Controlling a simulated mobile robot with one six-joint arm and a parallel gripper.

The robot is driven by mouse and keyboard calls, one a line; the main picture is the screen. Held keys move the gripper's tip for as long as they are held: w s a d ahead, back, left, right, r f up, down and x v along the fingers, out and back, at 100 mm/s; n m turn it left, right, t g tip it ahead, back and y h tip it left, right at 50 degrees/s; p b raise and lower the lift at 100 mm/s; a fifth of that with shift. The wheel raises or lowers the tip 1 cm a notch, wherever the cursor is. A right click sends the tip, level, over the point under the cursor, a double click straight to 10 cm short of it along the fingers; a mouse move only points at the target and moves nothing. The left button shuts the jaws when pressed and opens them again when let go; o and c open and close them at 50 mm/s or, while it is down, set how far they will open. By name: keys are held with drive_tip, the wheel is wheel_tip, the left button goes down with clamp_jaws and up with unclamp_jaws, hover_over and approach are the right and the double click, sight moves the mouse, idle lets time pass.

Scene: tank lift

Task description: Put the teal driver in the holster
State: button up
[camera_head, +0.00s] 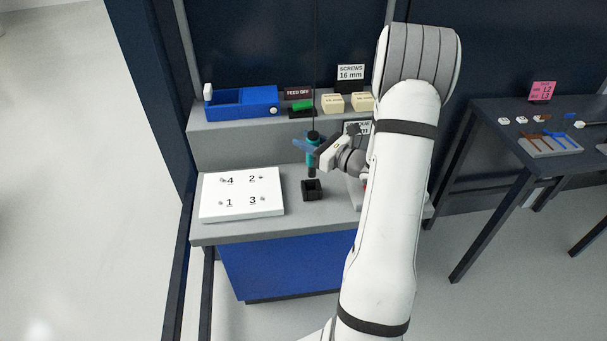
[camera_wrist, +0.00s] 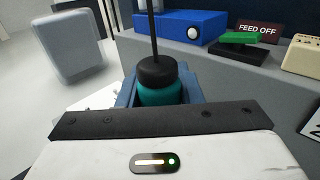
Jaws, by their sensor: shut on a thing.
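The teal driver (camera_head: 312,156) is upright in my gripper (camera_head: 311,147), above the bench top. Its black cap and the cable rising from it show in both views. In the wrist view the teal driver (camera_wrist: 162,92) stands between the blue jaws (camera_wrist: 128,92). The holster is a small black open box (camera_head: 312,189) on the bench, just below the driver in the head view. The driver's lower end appears over or just behind the holster; I cannot tell the exact gap. The holster is hidden in the wrist view.
A white plate (camera_head: 242,212) with numbered spots lies left of the holster. A blue box (camera_head: 243,103), a green block (camera_head: 302,107) and cream boxes (camera_head: 333,103) stand on the raised shelf behind. A dark side table (camera_head: 497,125) with small parts is at the right.

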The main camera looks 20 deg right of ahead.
sight(307, 163)
drive_tip(key=shift+a+f, duration=0.1)
drive_tip(key=shift+f, duration=3.8)
drive_tip(key=shift+f, duration=0.2)
drive_tip(key=o, duration=1)
drive_tip(key=shift+r, duration=0.1)
